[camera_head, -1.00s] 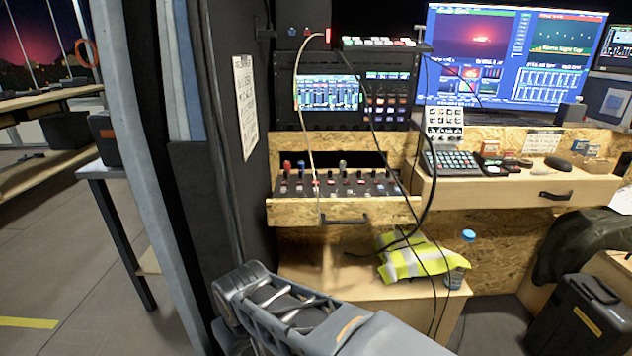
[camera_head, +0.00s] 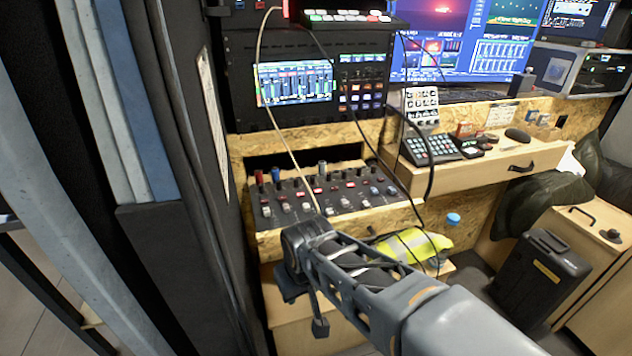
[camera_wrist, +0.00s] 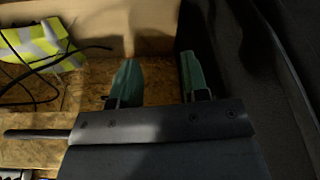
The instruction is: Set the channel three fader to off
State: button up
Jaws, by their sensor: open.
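The black control panel (camera_head: 300,203) sits in an open plywood drawer below the rack. It carries rows of caps and knobs, with red, blue and grey ones standing tallest at the back. I cannot read labels, so I cannot tell which is channel three or how it is set. My gripper (camera_wrist: 160,75) is open and empty, its two green-tipped fingers apart. In the head view my arm crosses the drawer's front, and the gripper hangs low in front of it, away from the panel's controls. A bit of the panel shows at the wrist view's bottom left.
A thin cable (camera_head: 290,145) hangs across the panel, and a thick black cable (camera_head: 431,165) loops at its right. A yellow vest (camera_head: 420,247) lies on the lower shelf. A dark wall (camera_head: 225,240) stands close on the left. A black case (camera_head: 540,275) stands at right.

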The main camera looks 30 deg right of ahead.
jog(key=w+d+r+p, duration=0.1)
jog(key=w+r+p, duration=0.1)
jog(key=r+p, duration=1.1)
jog(key=w+d+r+p, duration=0.1)
jog(key=r+p, duration=0.9)
jog(key=r, duration=0.4)
jog(key=m+g, duration=0.2)
jog(key=g, duration=0.1)
send_over(306, 205)
notch_tip(306, 205, down, 6)
notch_tip(306, 205, down, 13)
jog(key=shift+f, duration=0.15)
grip_shut()
